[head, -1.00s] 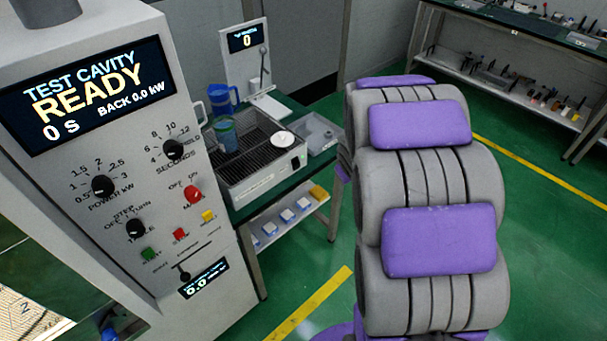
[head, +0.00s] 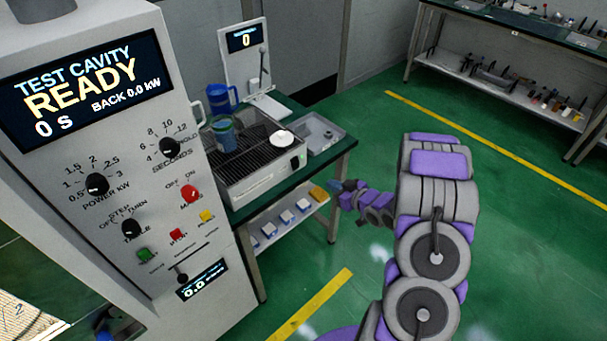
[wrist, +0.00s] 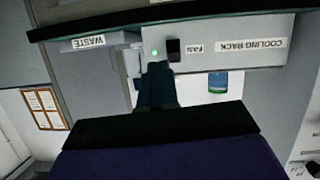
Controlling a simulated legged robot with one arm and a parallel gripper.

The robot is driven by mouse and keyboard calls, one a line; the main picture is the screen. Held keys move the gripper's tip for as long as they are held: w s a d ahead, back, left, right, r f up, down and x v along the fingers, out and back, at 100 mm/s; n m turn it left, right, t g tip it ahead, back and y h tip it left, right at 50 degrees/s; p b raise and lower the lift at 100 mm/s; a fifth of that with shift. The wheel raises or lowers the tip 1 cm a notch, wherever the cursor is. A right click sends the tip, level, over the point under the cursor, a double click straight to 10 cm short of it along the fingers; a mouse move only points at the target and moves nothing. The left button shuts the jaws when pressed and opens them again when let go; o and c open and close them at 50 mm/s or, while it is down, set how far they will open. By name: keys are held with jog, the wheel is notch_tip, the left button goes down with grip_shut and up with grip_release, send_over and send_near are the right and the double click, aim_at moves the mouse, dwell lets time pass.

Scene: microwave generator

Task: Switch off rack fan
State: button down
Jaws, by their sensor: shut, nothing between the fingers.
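The cooling rack (head: 262,184) is a grey box with a dark slatted top on the green bench. Its front panel (wrist: 230,54) appears upside down in the wrist view, labelled COOLING RACK and FAN. A black rocker switch (wrist: 173,50) sits beside the FAN label, with a lit green lamp (wrist: 155,52) next to it. The lamp also shows in the head view. My gripper (wrist: 156,68) is shut and empty, its dark fingertips close to the lamp and switch. Contact cannot be told. In the head view my gripper (head: 337,186) is near the bench's right front edge.
A blue cup (head: 223,133) and a white round dish (head: 281,138) stand on the rack. A grey waste tray (head: 318,133) is beside it. The test cavity cabinet (head: 90,180) stands close on the left. The green floor to the right is clear.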

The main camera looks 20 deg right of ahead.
jog(key=shift+s+a+f+t+y, duration=0.3)
jog(key=shift+s+a+t+y, duration=0.1)
jog(key=shift+a+t+y, duration=0.15)
jog(key=b, duration=0.3)
send_near(295, 164)
jog(key=w+f, duration=0.2)
jog(key=w+a+f, duration=0.1)
jog(key=w+f, duration=0.1)
jog(key=shift+w+f, duration=0.2)
jog(key=shift+w, duration=0.15)
jog(key=shift+w+a, duration=0.2)
jog(key=shift+w, duration=0.45)
jog(key=shift+w+a+f+t, duration=0.1)
jog(key=shift+w+f+t, duration=0.05)
jog(key=shift+w+t, duration=0.15)
jog(key=shift+s, duration=0.1)
